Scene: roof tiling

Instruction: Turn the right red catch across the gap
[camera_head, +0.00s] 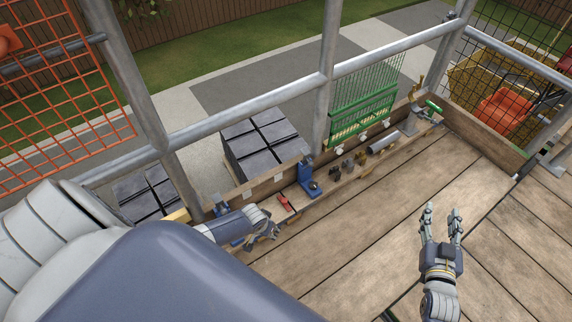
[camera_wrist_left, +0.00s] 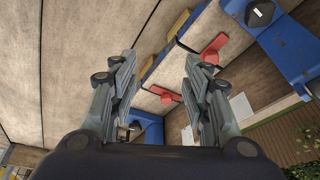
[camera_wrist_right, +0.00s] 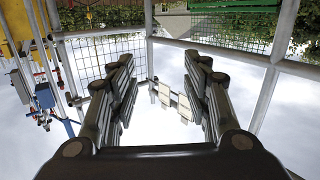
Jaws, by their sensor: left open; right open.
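Two red catches show in the left wrist view. One catch (camera_wrist_left: 213,47) lies beside the right fingertip, near a blue device with a black knob (camera_wrist_left: 285,40). The other catch (camera_wrist_left: 167,96) lies between the fingers in the picture, further down. In the head view a small red patch (camera_head: 284,202) shows on the bench ledge, just beyond my left gripper (camera_head: 274,230); I cannot tell the two catches apart there. My left gripper is open and empty, its fingers (camera_wrist_left: 158,85) apart above the ledge. My right gripper (camera_head: 441,212) is open and empty over the planks.
A blue device (camera_head: 308,180) stands right of the red patch on the ledge. A grey cylinder (camera_head: 383,142) and a green-handled tool (camera_head: 433,106) lie further right. Metal scaffold rails (camera_head: 250,105) run behind the ledge. The plank deck (camera_head: 370,220) is mostly clear.

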